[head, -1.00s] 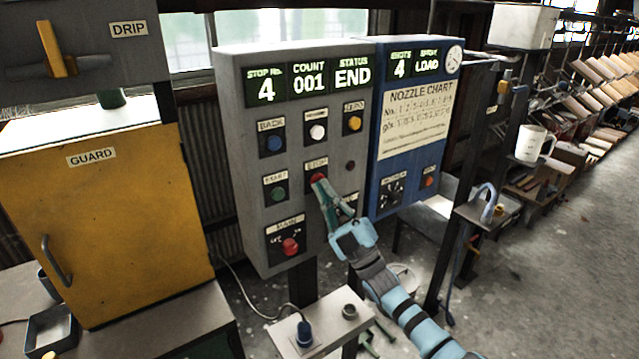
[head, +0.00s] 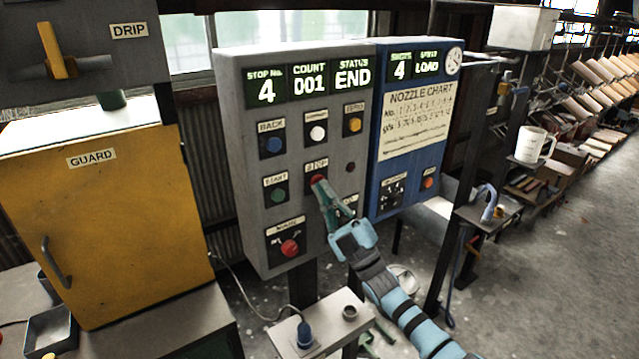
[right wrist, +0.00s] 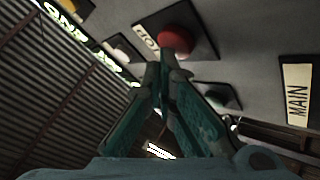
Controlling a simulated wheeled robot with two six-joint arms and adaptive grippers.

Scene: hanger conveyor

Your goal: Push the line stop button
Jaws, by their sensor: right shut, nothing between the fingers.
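The stop button (head: 316,179) is a red cap on a dark plate labelled STOP, on the grey control panel (head: 345,140). My right gripper (head: 322,187) is shut and empty, with its fingertips at the lower edge of the red cap. In the right wrist view the red stop button (right wrist: 178,41) is just beyond the closed fingertips (right wrist: 164,66); whether they touch it I cannot tell. The panel's displays read STOP No. 4, COUNT 001 and STATUS END. My left gripper is not in view.
Other buttons surround it: green start (head: 278,194), blue back (head: 273,144), white (head: 318,133) and yellow (head: 354,124). A red main switch (head: 290,247) is below. A blue nozzle chart panel (head: 408,150) is at right, a yellow guard cabinet (head: 110,220) at left.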

